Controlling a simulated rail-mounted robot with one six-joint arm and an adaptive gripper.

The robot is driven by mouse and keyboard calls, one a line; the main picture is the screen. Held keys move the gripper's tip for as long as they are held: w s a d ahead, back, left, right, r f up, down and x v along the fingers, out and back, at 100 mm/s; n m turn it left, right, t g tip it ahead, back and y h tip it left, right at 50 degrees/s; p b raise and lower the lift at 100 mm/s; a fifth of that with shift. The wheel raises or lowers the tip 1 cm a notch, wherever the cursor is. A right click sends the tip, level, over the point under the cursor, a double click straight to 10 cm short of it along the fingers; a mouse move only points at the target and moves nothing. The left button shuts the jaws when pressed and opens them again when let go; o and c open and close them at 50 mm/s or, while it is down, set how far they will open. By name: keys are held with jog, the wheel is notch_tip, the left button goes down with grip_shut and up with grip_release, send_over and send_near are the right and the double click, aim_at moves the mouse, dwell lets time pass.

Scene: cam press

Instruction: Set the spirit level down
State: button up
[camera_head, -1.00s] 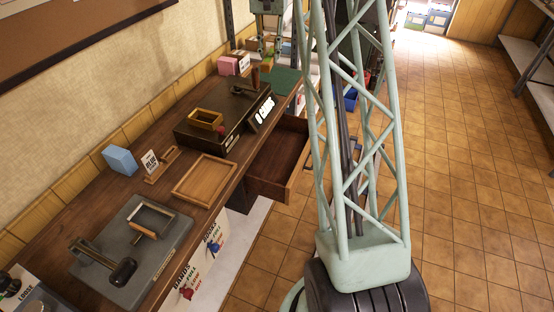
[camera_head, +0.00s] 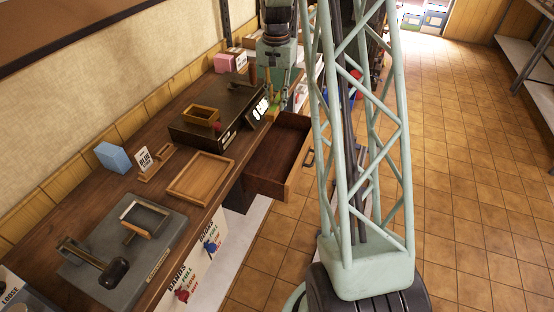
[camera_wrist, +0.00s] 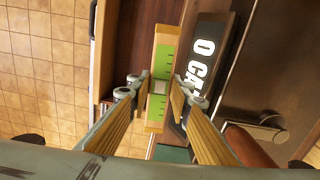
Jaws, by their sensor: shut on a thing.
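The spirit level (camera_wrist: 162,72) is a pale wooden bar with a green marked face, seen from above in the wrist view. My gripper (camera_wrist: 159,88) is shut on it, with one fingertip on each side near its middle. In the wrist view the level lies alongside the dark press box (camera_wrist: 240,60) with its white lettering. I cannot tell whether the level touches anything beneath it. In the head view my gripper (camera_head: 275,92) is beside the far right end of the press box, and the level is mostly hidden.
An open wooden drawer (camera_head: 280,160) juts from the bench front. An empty wooden tray (camera_head: 201,180), a blue block (camera_head: 113,157) and a grey press plate (camera_head: 133,250) are on the bench. Tiled floor (camera_head: 470,180) lies open to the right.

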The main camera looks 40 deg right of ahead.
jog(key=b, duration=0.2)
send_over(282, 158)
notch_tip(282, 158, down, 8)
jog(key=shift+m, duration=0.4)
jog(key=shift+f+b, duration=0.7)
jog(key=shift+f, duration=2.3)
jog(key=shift+f, duration=0.15)
jog(key=shift+f+b, duration=0.5)
jog(key=shift+f, duration=1.25)
jog(key=shift+f, duration=0.15)
jog(key=o, duration=1)
jog(key=shift+r, duration=0.2)
